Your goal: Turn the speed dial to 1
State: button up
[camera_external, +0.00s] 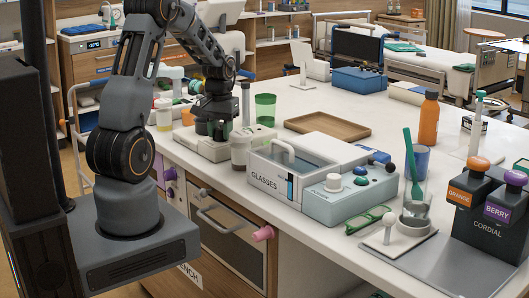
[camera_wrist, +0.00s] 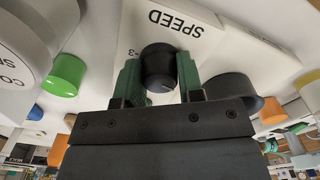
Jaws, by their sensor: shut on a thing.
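The speed dial (camera_wrist: 158,66) is a small black knob in the wrist view, beside a white label reading SPEED (camera_wrist: 176,22), which appears upside down. A "3" mark shows left of the dial; the other marks are hidden, and I cannot tell which number the dial points at. My gripper (camera_wrist: 159,78) has its green fingers closed on the two sides of the dial. In the external view my gripper (camera_external: 215,128) points down over the white device (camera_external: 200,148) near the counter's left end and hides the dial.
A green cup (camera_external: 265,106) and a jar (camera_external: 240,152) stand right of the device. The GLASSES bath (camera_external: 280,175) is farther right.

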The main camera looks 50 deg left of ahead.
aim_at(220, 129)
jog(key=m, duration=0.4)
jog(key=shift+m, duration=0.3)
jog(key=m, duration=0.4)
jog(key=shift+b, duration=0.4)
jog(key=shift+m, duration=0.3)
jog(key=o, duration=0.9)
notch_tip(220, 129, up, 14)
jog(key=shift+f, duration=0.1)
dwell(0.3)
